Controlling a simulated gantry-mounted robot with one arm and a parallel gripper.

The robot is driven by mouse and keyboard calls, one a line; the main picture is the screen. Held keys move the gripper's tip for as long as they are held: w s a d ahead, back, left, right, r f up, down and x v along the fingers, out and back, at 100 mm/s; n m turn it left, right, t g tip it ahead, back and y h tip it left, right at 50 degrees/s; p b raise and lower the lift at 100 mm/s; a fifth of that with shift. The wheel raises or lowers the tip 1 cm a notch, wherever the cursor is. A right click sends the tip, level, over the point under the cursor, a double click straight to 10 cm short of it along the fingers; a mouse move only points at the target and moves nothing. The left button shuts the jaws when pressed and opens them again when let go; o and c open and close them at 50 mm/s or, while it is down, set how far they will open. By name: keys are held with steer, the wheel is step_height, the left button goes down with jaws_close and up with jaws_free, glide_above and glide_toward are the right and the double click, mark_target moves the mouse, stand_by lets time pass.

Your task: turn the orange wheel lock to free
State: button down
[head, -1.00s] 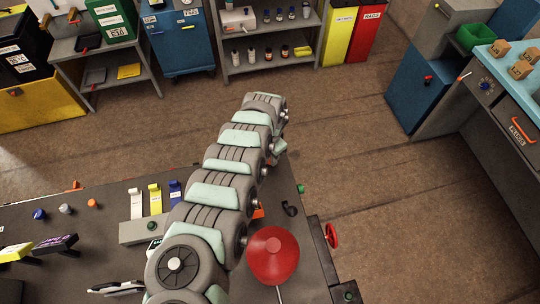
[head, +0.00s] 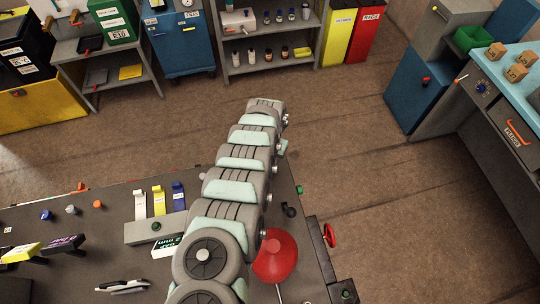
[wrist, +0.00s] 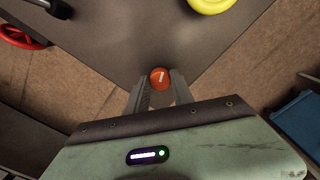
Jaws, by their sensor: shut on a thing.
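An orange round knob (wrist: 159,78) with a pale bar across its face shows in the wrist view, close to the corner of a dark grey surface (wrist: 150,40). The bar stands nearly upright in the picture and leans slightly right. My gripper (wrist: 159,84) has its two fingers on either side of the knob and is shut on it. No label or position mark around the knob can be read. In the head view my arm reaches away over the bench, and its gripper and the held knob cannot be made out.
In the wrist view a red handwheel (wrist: 22,37) is at upper left and a yellow ring (wrist: 210,4) at the top edge. In the head view the bench (head: 100,235) carries a red cone-shaped thing (head: 275,258), levers and a pen. Open brown floor (head: 380,190) lies beyond.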

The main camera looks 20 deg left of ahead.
steer(key=n+p, duration=0.1)
steer(key=n, duration=0.2)
steer(key=shift+d+r, duration=0.1)
steer(key=n+p, duration=0.1)
steer(key=n, duration=0.2)
steer(key=shift+n, duration=0.3)
steer(key=n, duration=0.3)
steer(key=shift+n+b, duration=0.45)
steer(key=shift+n, duration=1.25)
steer(key=c, duration=1.1)
jaws_free()
